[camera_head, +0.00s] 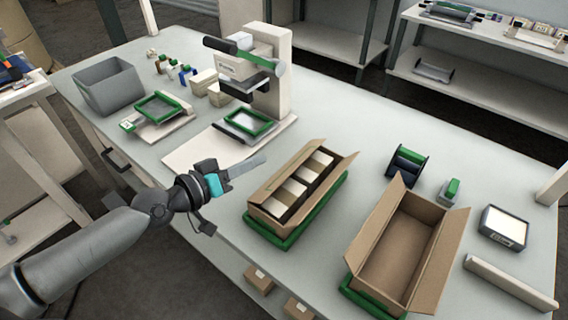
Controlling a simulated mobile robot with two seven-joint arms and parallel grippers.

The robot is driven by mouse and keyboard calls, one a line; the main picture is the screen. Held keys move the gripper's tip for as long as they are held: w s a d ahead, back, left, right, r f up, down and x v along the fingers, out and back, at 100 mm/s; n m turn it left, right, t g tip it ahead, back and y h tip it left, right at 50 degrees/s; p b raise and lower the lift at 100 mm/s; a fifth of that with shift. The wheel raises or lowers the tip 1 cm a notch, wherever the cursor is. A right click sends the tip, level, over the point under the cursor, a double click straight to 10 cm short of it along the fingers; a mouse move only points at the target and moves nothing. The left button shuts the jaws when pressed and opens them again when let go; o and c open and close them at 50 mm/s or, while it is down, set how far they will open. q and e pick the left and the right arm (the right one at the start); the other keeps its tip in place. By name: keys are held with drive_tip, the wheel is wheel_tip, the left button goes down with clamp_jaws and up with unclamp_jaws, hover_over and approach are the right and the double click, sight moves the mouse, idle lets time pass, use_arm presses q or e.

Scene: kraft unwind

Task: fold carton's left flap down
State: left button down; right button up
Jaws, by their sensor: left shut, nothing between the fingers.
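A brown carton (269,209) sits in a green tray (275,236) near the table's front edge and holds several pale boxes (300,188). Its left flap (281,172) stands raised along the left side, and its right flap (330,184) is also up. A second brown carton (395,255), empty, stands to the right with its left flap (376,222) and right flap (441,256) up. My left gripper (254,164) is shut and empty, just left of the filled carton and seemingly apart from its left flap. My right gripper is not in view.
A white press-like machine (272,80) stands behind my left gripper. A grey bin (108,87) is at the far left. The table's back middle is clear.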

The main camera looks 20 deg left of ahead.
use_arm(q)
hover_over(284, 173)
drive_tip(key=a, duration=0.2)
drive_tip(key=shift+s+a+f, duration=0.1)
drive_tip(key=shift+a+f, duration=0.1)
drive_tip(key=shift+f, duration=0.35)
drive_tip(key=d+f, duration=0.1)
drive_tip(key=f, duration=0.1)
drive_tip(key=shift+d+f, duration=0.4)
drive_tip(key=shift+s+d+f, duration=0.1)
drive_tip(key=shift+d+f, duration=0.2)
drive_tip(key=shift+f, duration=0.15)
